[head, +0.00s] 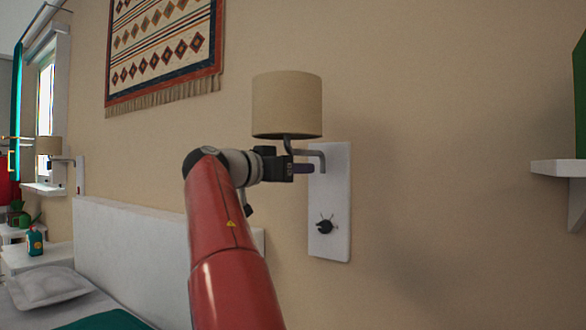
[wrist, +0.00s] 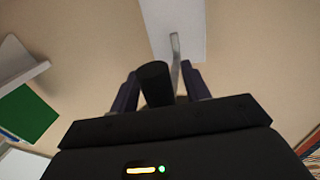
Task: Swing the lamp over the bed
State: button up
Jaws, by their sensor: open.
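The wall lamp has a beige drum shade (head: 287,103) on a bent grey arm (head: 318,153) fixed to a white wall plate (head: 330,225). My gripper (head: 303,169) is at the lamp arm, just below the shade and in front of the plate. In the wrist view my gripper (wrist: 159,72) is open, with a dark cylinder (wrist: 155,82) and the grey lamp arm (wrist: 176,58) between its fingers. Contact cannot be told. The shade is not seen in the wrist view. The bed, with a white headboard (head: 150,238), is at lower left.
A dark knob (head: 324,226) sits low on the wall plate. A similar lamp (head: 48,146) hangs at the far left, above a nightstand (head: 30,258) with a bottle. A white shelf (head: 560,168) juts out at right. A patterned hanging (head: 160,50) is on the wall.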

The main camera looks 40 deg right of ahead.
grip_shut()
jog(key=shift+s, duration=0.1)
